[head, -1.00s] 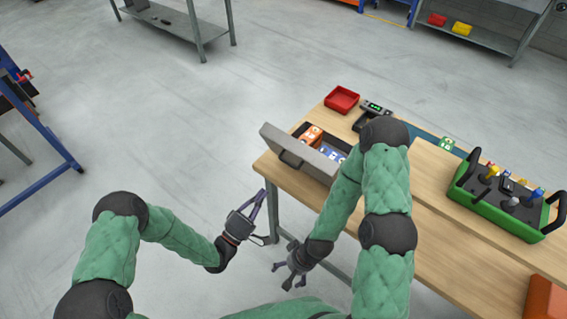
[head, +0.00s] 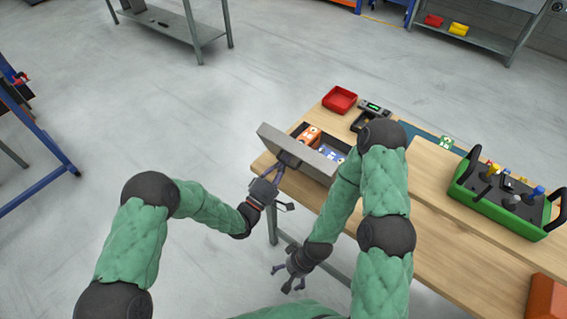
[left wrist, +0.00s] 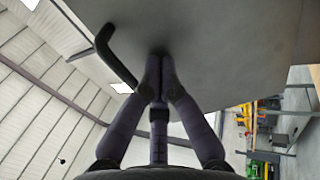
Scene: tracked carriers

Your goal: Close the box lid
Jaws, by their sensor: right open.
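The grey box (head: 298,130) sits at the left end of the wooden table with its lid (head: 317,162) open. The lid stands tilted up on the side nearest me. An orange item and blue items show inside. My left gripper (head: 278,172) is at the outer face of the lid, by its dark handle. In the left wrist view, its fingers (left wrist: 160,78) are together, with tips at the grey lid (left wrist: 230,40) and the handle (left wrist: 112,55) just left of them. Whether they touch is hard to tell. My right gripper (head: 288,280) is open and empty, low beside the table.
A red tray (head: 340,99) and a dark device with a green display (head: 374,107) lie behind the box. A green tote with tools (head: 500,207) stands farther right, and an orange object (head: 546,300) at lower right. My right arm passes close by the box's right side.

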